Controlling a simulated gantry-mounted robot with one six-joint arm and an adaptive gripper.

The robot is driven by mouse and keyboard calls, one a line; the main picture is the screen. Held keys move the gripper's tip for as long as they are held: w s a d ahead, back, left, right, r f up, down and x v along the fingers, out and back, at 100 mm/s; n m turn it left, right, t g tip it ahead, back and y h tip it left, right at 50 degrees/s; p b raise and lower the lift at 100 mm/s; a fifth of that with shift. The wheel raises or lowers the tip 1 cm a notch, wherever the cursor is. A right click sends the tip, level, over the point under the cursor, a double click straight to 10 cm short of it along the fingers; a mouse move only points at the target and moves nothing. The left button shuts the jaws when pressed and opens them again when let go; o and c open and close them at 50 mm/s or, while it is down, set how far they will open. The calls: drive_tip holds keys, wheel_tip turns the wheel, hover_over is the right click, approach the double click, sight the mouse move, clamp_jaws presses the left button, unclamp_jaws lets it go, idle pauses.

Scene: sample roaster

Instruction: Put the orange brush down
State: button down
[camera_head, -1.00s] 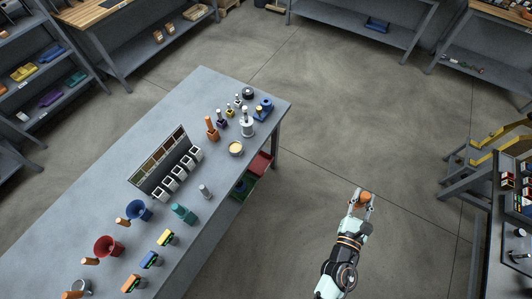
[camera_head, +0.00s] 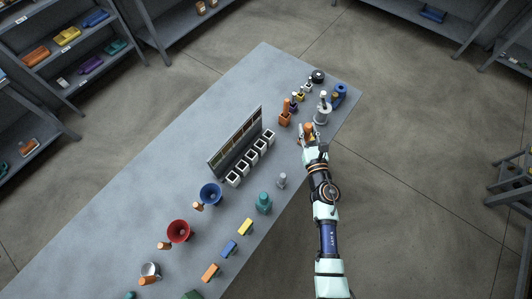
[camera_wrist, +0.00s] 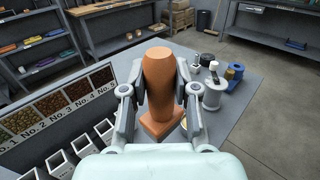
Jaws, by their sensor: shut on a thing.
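The orange brush (camera_wrist: 160,75) is between my gripper's fingers, its thick rounded handle up and a squarish orange block below it. In the head view it is a small orange shape (camera_head: 309,129) at the end of my arm. My gripper (camera_head: 307,134) is shut on it, above the right part of the grey table (camera_head: 130,185), near its front edge. I cannot tell whether the brush's lower end touches the table. The fingers (camera_wrist: 158,100) hide part of its sides.
An orange upright piece (camera_head: 285,118) stands just left of my gripper. A silver-grey canister (camera_head: 322,112) and a blue item (camera_head: 339,95) stand behind right. A sample rack (camera_head: 235,143) with several white cups (camera_head: 250,158) is left. Bare table lies behind the rack.

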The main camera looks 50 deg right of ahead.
drive_tip(key=shift+w, duration=0.15)
drive_tip(key=shift+f, duration=0.2)
wheel_tip(320, 180, down, 20)
drive_tip(key=b, duration=1.5)
drive_tip(key=shift+r, duration=0.2)
drive_tip(key=shift+f+b, duration=0.2)
drive_tip(key=shift+b, duration=0.25)
drive_tip(key=c, duration=0.9)
unclamp_jaws()
drive_tip(key=shift+r, duration=0.1)
